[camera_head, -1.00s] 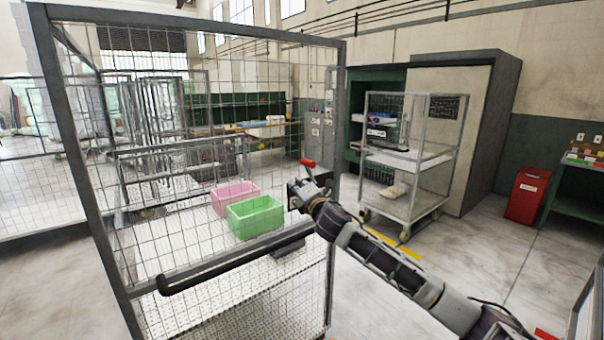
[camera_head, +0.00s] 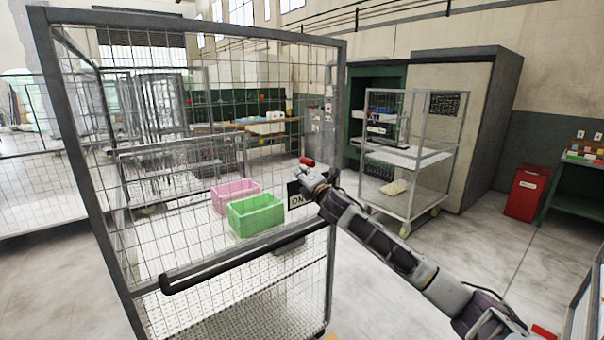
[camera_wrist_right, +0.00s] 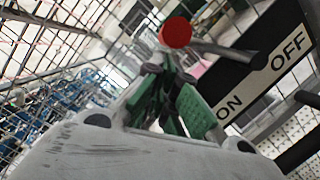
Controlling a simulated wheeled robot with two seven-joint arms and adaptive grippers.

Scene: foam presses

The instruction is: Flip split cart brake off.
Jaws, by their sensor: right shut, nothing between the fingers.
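The wire-mesh cart (camera_head: 190,28) fills the left half of the head view. Its brake lever has a red knob (camera_head: 307,161) beside the cart's right post; the knob also shows in the wrist view (camera_wrist_right: 175,32), with a grey lever arm (camera_wrist_right: 228,52) running right from it. A dark and pale plate (camera_wrist_right: 255,75) reads ON and OFF; part of it shows in the head view (camera_head: 293,196). My right gripper (camera_head: 302,175) is shut and empty, just below the knob. Its green fingertips (camera_wrist_right: 172,95) appear close under the knob; contact cannot be told. My left gripper is not in view.
A black push handle (camera_head: 235,262) crosses the cart's front. A pink crate (camera_head: 236,188) and a green crate (camera_head: 256,215) sit behind the mesh. Another cart (camera_head: 412,205) and a red bin (camera_head: 526,193) stand to the right. Floor between them is clear.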

